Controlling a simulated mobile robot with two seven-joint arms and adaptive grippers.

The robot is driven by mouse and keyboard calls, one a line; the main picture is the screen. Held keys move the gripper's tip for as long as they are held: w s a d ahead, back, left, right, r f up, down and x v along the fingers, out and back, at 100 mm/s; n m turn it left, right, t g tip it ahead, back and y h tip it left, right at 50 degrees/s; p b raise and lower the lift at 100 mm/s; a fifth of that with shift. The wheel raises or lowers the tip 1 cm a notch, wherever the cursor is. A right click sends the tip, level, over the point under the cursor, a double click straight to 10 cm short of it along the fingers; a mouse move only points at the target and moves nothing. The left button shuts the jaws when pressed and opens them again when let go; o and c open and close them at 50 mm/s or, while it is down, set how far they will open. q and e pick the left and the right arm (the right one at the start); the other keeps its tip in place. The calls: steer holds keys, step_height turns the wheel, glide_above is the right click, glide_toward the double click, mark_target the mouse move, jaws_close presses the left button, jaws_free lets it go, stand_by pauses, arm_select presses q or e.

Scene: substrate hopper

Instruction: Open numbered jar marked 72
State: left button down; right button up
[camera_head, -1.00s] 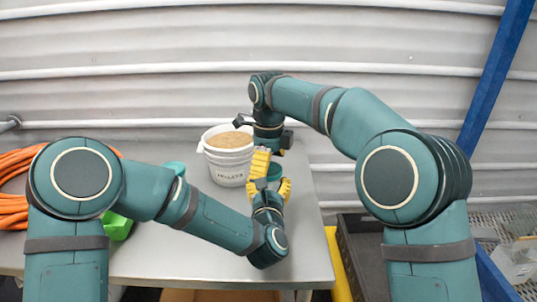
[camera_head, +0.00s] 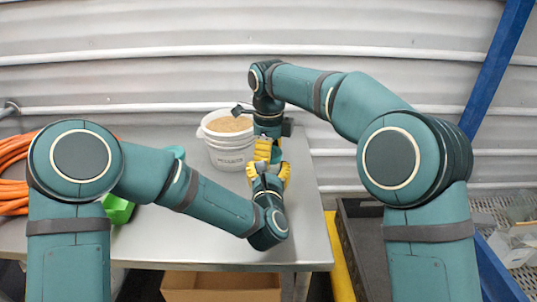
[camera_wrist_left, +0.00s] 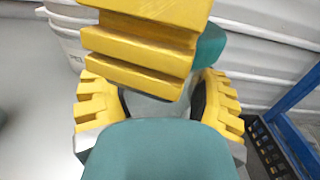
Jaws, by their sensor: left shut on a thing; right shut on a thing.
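My right gripper (camera_head: 264,150) reaches down from above beside a white bucket. My left gripper (camera_head: 268,172) is just below it, with its yellow fingers close to the right one's. A small teal part (camera_head: 276,156) shows between the two grippers. In the left wrist view, my left gripper's fingers (camera_wrist_left: 158,106) stand on either side of a pale thing, seemingly the jar (camera_wrist_left: 150,106). The right gripper's yellow finger (camera_wrist_left: 140,45) covers its upper part. Both grippers are shut on the jar area. Its number cannot be read.
The white bucket (camera_head: 228,158), full of brown grains, stands behind the grippers. A green thing (camera_head: 118,209) and an orange hose (camera_head: 14,165) lie at the left. The table's front right (camera_head: 310,245) is clear. A cardboard box (camera_head: 220,288) is below.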

steer(key=n, duration=0.5)
steer(key=shift+r, duration=0.1)
steer(key=n, duration=1)
steer(key=shift+n, duration=0.3)
steer(key=n, duration=0.7)
steer(key=shift+r, duration=0.1)
steer(key=n, duration=1.2)
steer(key=shift+n, duration=0.3)
steer(key=n, duration=0.5)
steer(key=shift+r, duration=0.1)
steer(key=n, duration=0.5)
steer(key=shift+n, duration=0.4)
steer(key=n, duration=0.3)
steer(key=shift+w+n, duration=0.1)
steer(key=shift+n, duration=0.3)
steer(key=n, duration=0.3)
steer(key=shift+n, duration=0.3)
steer(key=shift+r, duration=0.2)
